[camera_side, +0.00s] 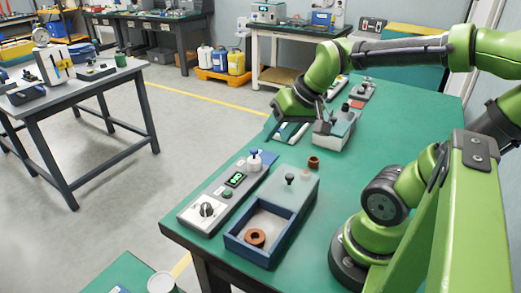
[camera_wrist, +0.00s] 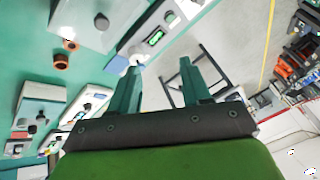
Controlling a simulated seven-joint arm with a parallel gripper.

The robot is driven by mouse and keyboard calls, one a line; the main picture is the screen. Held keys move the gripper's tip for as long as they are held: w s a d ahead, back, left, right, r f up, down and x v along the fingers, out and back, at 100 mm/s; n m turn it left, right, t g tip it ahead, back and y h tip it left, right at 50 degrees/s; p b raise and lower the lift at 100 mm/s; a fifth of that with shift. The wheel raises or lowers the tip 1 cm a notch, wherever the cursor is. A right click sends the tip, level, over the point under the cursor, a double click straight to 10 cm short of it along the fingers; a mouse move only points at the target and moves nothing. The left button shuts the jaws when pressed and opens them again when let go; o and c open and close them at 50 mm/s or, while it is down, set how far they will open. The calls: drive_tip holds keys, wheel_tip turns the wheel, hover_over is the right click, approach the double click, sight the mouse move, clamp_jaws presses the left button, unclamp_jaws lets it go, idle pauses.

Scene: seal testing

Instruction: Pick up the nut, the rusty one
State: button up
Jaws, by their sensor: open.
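A small rust-brown nut-like piece (camera_side: 313,162) stands on the green bench behind the grey box with the black knob. In the wrist view rust-brown shows as two close patches, the nearer one ring-like (camera_wrist: 61,62); I cannot tell if they are one piece. A second rust-brown ring (camera_side: 255,238) lies inside the blue-rimmed tray (camera_side: 238,247). I cannot tell for certain which one is the nut. My gripper (camera_wrist: 160,75) is open and nothing shows between its fingers. In the side view it is above the bench's far-left part, away from both rusty pieces; its fingertips are hard to make out there.
A control unit (camera_side: 220,195) with a dial and green display lies left of the tray. The grey box (camera_side: 300,185) adjoins the tray. Another grey box (camera_side: 335,130) stands close to my gripper. The bench (camera_side: 400,130) is clear to the right of the boxes.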

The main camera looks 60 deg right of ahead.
drive_tip(key=s+d+f+n+g, duration=0.2)
drive_tip(key=d+f, duration=0.1)
drive_tip(key=d, duration=0.5)
drive_tip(key=s+d+f+n+g, duration=0.1)
drive_tip(key=d+f+g, duration=0.1)
drive_tip(key=d, duration=0.7)
drive_tip(key=f+n, duration=0.1)
drive_tip(key=f, duration=0.4)
drive_tip(key=w+f+n, duration=0.1)
drive_tip(key=f, duration=0.5)
drive_tip(key=f+n, duration=0.1)
drive_tip(key=f, duration=0.4)
drive_tip(key=shift+w+a+f+n, duration=0.15)
drive_tip(key=shift+w+f+n, duration=0.1)
drive_tip(key=shift+f+n, duration=0.05)
